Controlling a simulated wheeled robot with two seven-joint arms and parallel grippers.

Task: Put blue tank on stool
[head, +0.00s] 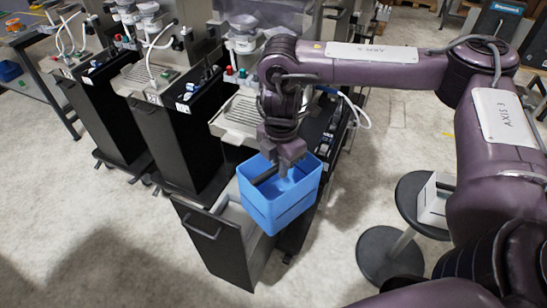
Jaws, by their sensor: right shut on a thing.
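The blue tank (283,205) is an open-topped box in the middle of the head view. My right gripper (283,172) reaches down into it from above and is shut on it, though the fingertips are partly hidden by the tank. The tank appears at the right end of a pulled-out black drawer (213,242) and covers part of it; I cannot tell if they touch. The stool (409,190) stands at the right, with a round dark seat and a round base (385,256). My right arm hides part of it. My left gripper is out of view.
A white box (435,200) sits on the stool seat, partly behind my arm. Several dispensers with black cabinets (108,118) stand in a row at the left and centre. A grey shelf (42,88) is at far left. Bare floor (345,205) lies between tank and stool.

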